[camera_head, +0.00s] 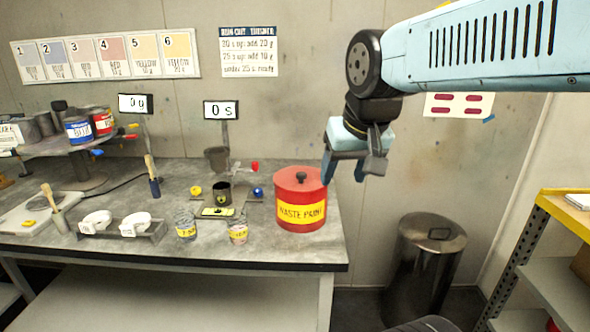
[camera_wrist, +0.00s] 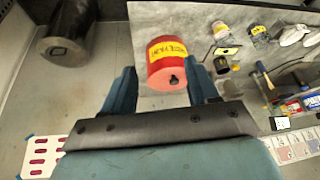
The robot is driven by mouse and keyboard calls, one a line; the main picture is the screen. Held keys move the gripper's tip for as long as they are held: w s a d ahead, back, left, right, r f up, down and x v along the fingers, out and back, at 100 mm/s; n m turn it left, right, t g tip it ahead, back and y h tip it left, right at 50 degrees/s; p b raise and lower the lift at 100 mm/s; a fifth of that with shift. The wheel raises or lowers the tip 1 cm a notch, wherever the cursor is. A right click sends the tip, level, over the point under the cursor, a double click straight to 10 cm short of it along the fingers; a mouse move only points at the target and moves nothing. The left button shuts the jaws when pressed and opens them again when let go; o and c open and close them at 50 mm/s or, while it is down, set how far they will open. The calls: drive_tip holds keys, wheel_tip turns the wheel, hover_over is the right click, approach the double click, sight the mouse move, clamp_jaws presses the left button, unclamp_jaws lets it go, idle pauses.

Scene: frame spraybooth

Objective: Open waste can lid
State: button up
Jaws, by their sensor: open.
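The red waste can (camera_head: 301,200) stands upright at the right end of the grey bench, with a yellow "WASTE PAINT" label on its front. Its red lid (camera_head: 299,180) is on, with a small dark knob (camera_head: 301,176) on top. My gripper (camera_head: 345,176) is to the right of the can and higher than its lid, fingers pointing down. In the wrist view the can (camera_wrist: 167,57) shows between and beyond the two blue open fingers, with the knob (camera_wrist: 174,78) towards the gripper. Nothing is held; the fingers appear apart from the can.
A metal bin (camera_head: 428,262) stands on the floor right of the bench (camera_head: 150,255). A shelf rack (camera_head: 560,205) is at far right.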

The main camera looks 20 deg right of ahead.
drive_tip(key=w+r+m+g, duration=0.3)
drive_tip(key=w+r+m, duration=0.1)
drive_tip(key=w, duration=1)
drive_tip(key=m+g, duration=0.2)
drive_tip(key=m, duration=0.1)
approach(301, 173)
wheel_tip(301, 173, down, 9)
drive_tip(key=shift+s+r, duration=0.1)
drive_tip(key=shift+r, duration=0.05)
clamp_jaws()
